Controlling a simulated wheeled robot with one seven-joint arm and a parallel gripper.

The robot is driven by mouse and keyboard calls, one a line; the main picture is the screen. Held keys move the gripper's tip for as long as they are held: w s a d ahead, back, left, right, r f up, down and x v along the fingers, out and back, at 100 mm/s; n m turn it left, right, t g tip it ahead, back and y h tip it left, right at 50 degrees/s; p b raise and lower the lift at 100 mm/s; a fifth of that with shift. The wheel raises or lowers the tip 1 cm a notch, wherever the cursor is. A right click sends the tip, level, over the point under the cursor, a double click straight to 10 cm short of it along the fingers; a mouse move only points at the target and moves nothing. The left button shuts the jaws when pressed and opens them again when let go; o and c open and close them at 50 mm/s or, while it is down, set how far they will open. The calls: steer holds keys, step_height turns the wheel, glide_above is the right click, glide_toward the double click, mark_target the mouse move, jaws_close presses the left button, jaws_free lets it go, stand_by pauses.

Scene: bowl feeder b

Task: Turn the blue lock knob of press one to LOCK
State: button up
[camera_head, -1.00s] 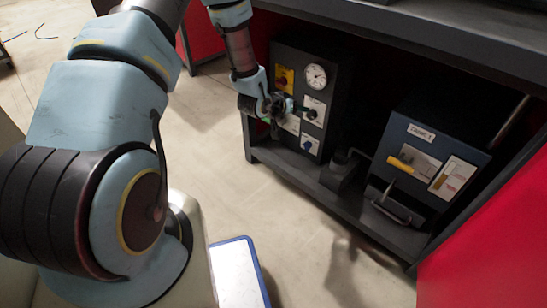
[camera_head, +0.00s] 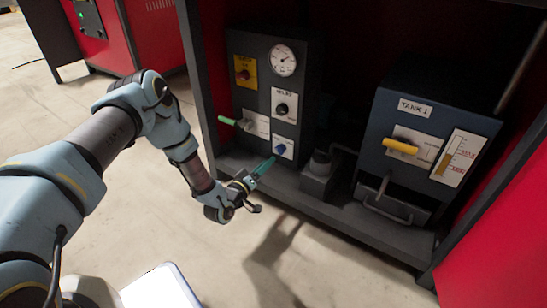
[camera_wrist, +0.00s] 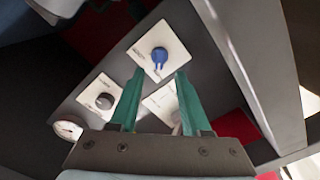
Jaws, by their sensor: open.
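The blue lock knob (camera_head: 281,150) sits on a white plate low on the dark control panel (camera_head: 237,100). In the wrist view the blue knob (camera_wrist: 159,55) is just beyond the fingertips, roughly centred between them. Its grip points toward my gripper in that picture. The lettering on its plate is too small to read. My gripper (camera_head: 266,166) is in front of the plate, close to the knob in the head view. In the wrist view its teal fingers (camera_wrist: 159,74) are spread and empty. I see no clear contact with the knob.
A black knob (camera_head: 282,108), a green-handled lever (camera_head: 229,121), a red switch (camera_head: 243,75) and a gauge (camera_head: 283,60) share the panel. A tank unit (camera_head: 380,117) with a yellow lever (camera_head: 400,146) stands right. The floor in front is clear.

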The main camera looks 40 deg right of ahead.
mark_target(279, 152)
steer(key=b+x, duration=0.2)
steer(key=x, duration=0.4)
steer(key=shift+f, duration=0.15)
steer(key=shift+w+d, duration=0.15)
steer(key=shift+d, duration=0.45)
steer(key=shift+c, duration=0.3)
jaws_close()
